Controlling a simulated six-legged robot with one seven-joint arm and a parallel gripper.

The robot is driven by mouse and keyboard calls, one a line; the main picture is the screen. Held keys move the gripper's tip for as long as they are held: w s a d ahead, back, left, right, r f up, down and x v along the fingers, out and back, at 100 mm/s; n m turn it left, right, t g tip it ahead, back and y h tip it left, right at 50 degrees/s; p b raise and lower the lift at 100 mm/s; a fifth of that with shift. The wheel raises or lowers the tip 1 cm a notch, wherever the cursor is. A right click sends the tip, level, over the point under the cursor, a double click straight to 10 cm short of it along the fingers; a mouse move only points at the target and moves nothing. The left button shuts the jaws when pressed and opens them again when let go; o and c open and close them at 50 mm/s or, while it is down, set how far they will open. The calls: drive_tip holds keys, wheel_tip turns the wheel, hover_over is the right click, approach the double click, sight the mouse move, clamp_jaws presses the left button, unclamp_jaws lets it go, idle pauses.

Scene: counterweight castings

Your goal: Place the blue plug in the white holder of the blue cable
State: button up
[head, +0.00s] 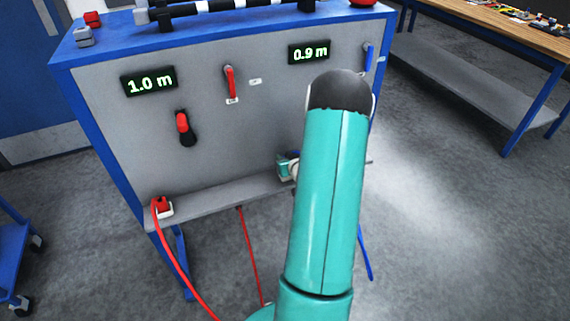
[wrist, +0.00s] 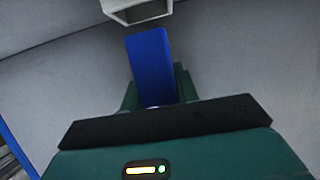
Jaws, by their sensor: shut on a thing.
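My gripper (wrist: 156,92) is shut on the blue plug (wrist: 150,62), which sticks out beyond the teal fingers in the wrist view. A white holder (wrist: 136,12) with an open mouth shows at the top edge of the wrist view. The plug's far end is just below the holder in the picture and appears apart from it. In the head view my teal arm hides the plug, the holder and most of my gripper; a teal part (head: 287,166) shows left of the arm. The blue cable (head: 366,256) hangs below the panel at right.
A grey panel (head: 205,135) in a blue frame carries displays, red levers and a blue lever (head: 368,55). A narrow ledge (head: 225,195) runs along its bottom. A red plug (head: 162,204) sits in a white holder at left, with a red cable. A workbench (head: 500,35) stands behind right.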

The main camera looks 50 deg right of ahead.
drive_tip(key=shift+w+d+f, duration=0.1)
drive_tip(key=shift+w+f, duration=0.05)
drive_tip(key=shift+f, duration=0.75)
drive_tip(key=shift+w+d+f, duration=0.1)
drive_tip(key=shift+f, duration=0.8)
drive_tip(key=shift+f, duration=0.1)
drive_tip(key=o, duration=1)
drive_tip(key=shift+a, duration=0.1)
